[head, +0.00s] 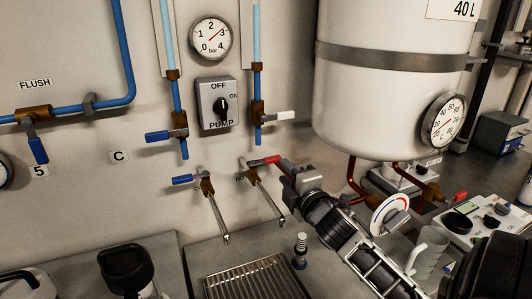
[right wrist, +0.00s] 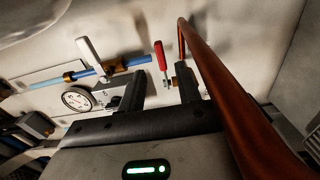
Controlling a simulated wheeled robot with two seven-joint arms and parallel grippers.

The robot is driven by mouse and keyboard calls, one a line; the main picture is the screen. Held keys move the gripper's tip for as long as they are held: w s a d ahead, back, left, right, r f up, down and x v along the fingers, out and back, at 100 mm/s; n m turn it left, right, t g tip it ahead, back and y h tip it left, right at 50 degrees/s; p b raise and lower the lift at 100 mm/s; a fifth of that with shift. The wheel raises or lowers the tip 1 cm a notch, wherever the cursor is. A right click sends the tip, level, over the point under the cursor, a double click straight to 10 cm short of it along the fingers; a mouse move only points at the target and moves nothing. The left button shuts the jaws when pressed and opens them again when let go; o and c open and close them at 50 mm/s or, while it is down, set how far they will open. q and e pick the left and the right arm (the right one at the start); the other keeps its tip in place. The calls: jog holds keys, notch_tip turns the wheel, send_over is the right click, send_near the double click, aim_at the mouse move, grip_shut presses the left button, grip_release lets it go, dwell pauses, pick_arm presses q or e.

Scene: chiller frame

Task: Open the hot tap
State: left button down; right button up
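The hot tap (head: 262,186) is on the wall panel, with a brass body, a chrome spout angled down and a red lever (head: 264,160) pointing right. My right gripper (head: 287,167) is at the free end of this lever, its arm coming from the lower right. In the right wrist view, the gripper (right wrist: 162,88) is open, with a clear gap between its two dark fingers. The red lever (right wrist: 160,55) shows between and beyond the fingertips there; I cannot tell whether they touch it. My left gripper is not in view.
A blue-lever tap (head: 205,186) stands just left. A white-lever valve (head: 258,116) and the pump switch (head: 216,103) are above. The white tank (head: 385,100) overhangs right. A copper pipe (right wrist: 225,75) runs close beside the gripper. A drip grille (head: 245,277) lies below.

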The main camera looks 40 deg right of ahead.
aim_at(275, 162)
jog(key=x, duration=0.9)
jog(key=shift+p, duration=0.4)
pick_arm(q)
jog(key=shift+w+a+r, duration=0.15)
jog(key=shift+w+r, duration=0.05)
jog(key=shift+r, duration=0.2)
pick_arm(e)
jog(key=shift+w+d+f, duration=0.1)
jog(key=shift+w, duration=0.35)
